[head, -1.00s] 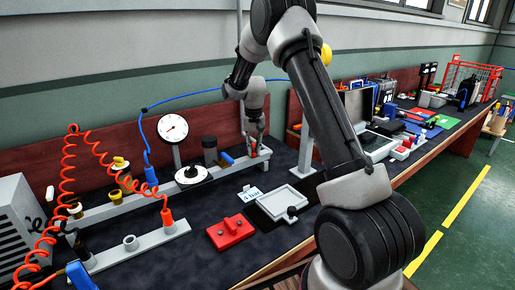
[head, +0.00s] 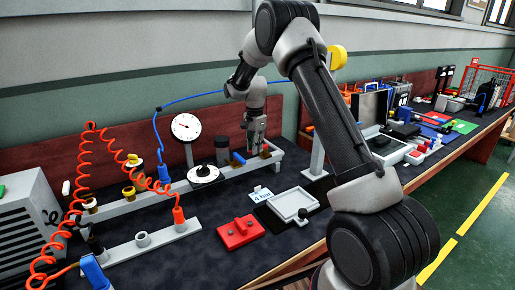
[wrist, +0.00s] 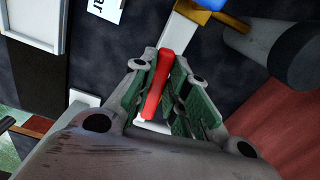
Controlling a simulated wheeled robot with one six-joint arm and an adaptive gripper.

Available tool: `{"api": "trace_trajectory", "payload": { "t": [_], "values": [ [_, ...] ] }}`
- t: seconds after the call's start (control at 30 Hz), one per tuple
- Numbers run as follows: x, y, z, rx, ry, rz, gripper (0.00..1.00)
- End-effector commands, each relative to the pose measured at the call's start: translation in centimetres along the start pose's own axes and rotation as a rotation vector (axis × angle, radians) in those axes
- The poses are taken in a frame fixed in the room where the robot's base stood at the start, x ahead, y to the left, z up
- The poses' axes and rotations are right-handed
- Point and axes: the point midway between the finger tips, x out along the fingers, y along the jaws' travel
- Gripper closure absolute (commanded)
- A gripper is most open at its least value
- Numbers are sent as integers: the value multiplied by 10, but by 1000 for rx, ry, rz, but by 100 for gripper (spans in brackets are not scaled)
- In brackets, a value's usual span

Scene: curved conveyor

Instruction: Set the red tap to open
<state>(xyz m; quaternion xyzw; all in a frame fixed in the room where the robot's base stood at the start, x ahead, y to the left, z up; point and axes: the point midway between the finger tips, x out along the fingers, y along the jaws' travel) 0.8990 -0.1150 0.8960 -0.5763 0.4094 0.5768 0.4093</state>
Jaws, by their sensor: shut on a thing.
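The red tap's handle (wrist: 158,85) is a long red lever between my gripper's two fingers in the wrist view. My gripper (wrist: 160,75) is shut on it, with a green-padded finger on each side. The lever runs almost along the fingers in that view. In the head view my gripper (head: 256,151) points down at the right end of the grey rail (head: 214,177), and its fingers hide most of the red tap there.
A blue handle (head: 238,158) sits just left of my gripper on the rail, near a dark cylinder (head: 222,150). A gauge (head: 186,127), black knob on a white dial (head: 203,173) and red block (head: 240,232) stand nearby. A grey post (head: 317,155) rises to the right.

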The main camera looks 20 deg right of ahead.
Motion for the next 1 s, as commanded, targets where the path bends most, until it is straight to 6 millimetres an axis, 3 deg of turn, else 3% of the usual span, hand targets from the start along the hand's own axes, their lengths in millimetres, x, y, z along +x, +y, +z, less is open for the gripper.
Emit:
{"api": "trace_trajectory", "payload": {
  "t": [0.3,0.87,0.9,1.0],
  "values": [
    [0,-8,-1,130,1,-2,100],
    [-1,-10,-1,161,1,-3,100],
    [-1,-10,-1,161,1,-3,80],
    [-1,-10,-1,160,1,-3,62]
  ]
}}
